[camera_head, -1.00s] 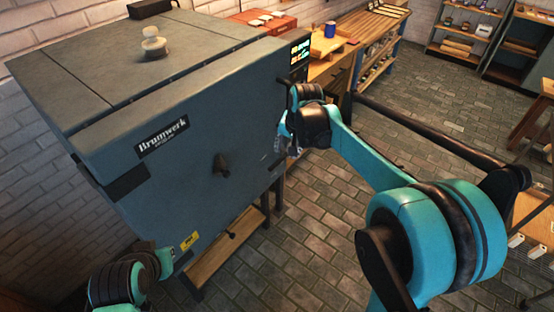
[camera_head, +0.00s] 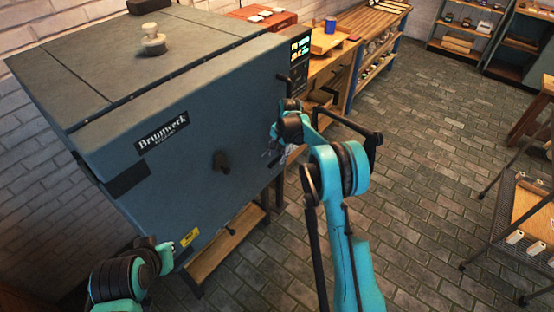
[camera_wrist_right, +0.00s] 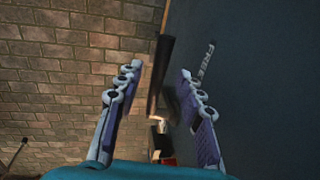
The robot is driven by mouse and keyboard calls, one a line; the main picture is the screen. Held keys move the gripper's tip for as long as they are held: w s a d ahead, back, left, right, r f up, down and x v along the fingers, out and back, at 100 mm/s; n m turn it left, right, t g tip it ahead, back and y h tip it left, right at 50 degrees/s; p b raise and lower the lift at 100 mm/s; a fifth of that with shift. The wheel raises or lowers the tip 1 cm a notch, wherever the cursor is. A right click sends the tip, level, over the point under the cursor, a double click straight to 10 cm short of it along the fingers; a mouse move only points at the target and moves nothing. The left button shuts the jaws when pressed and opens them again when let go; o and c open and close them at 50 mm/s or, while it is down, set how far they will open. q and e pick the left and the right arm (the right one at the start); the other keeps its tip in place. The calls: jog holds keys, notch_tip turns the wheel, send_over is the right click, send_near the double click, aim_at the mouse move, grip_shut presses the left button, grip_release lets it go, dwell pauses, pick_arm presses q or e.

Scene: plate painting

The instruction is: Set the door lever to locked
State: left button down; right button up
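The grey-blue kiln (camera_head: 200,130) labelled Brumwerk stands at left with its door shut. The door lever (camera_wrist_right: 160,75) is a dark upright bar beside the door face in the right wrist view, with a pale pivot part below it. The word FREE is printed on the door next to it. My right gripper (camera_wrist_right: 156,95) is open, its two fingers apart on either side of the lever; I cannot tell whether they touch it. In the head view my right gripper (camera_head: 274,150) is small and partly hidden at the door's right edge. My left gripper (camera_head: 168,254) is low at left, its fingers unclear.
A dark knob (camera_head: 221,163) sticks out from the door's middle. A wooden bench (camera_head: 325,75) with a blue mug (camera_head: 331,25) stands beyond the kiln. A wire rack (camera_head: 520,215) is at right. The brick floor (camera_head: 420,190) between is open.

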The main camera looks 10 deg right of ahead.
aim_at(277, 162)
jog(key=shift+w+a+f, duration=0.1)
jog(key=shift+w+f, duration=0.05)
jog(key=shift+f, duration=0.95)
grip_shut()
pick_arm(q)
jog(key=shift+f, duration=0.25)
